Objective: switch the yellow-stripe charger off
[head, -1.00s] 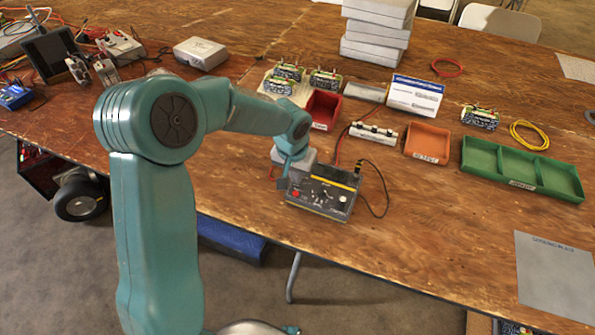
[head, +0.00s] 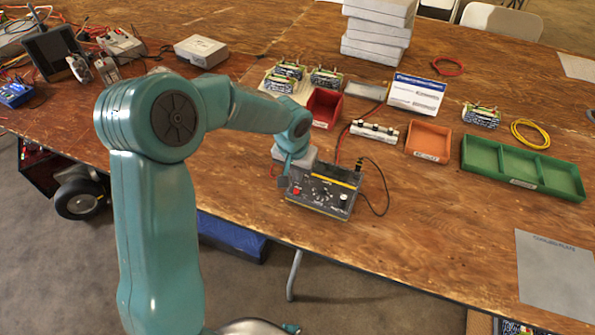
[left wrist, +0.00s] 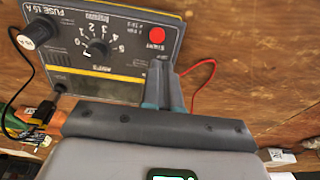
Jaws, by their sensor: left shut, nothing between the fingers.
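The yellow-stripe charger (head: 322,195) is a dark box near the table's front edge, with a yellow stripe, a red button, a central knob and leads at its right rear corner. My left gripper (head: 283,182) is at its left side, pointing down. In the left wrist view the charger (left wrist: 100,45) appears upside down, with a numbered dial and a red button (left wrist: 157,35). The shut, empty fingers (left wrist: 164,72) show close to that button, near the panel's edge. Whether they touch the charger I cannot tell. My right gripper is not in view.
Behind the charger are a white block (head: 374,132), a red bin (head: 323,108), an orange bin (head: 428,142) and a green tray (head: 520,165). Black and red leads lie beside the charger. A grey plate (head: 555,270) lies at front right. Bare table separates it from the charger.

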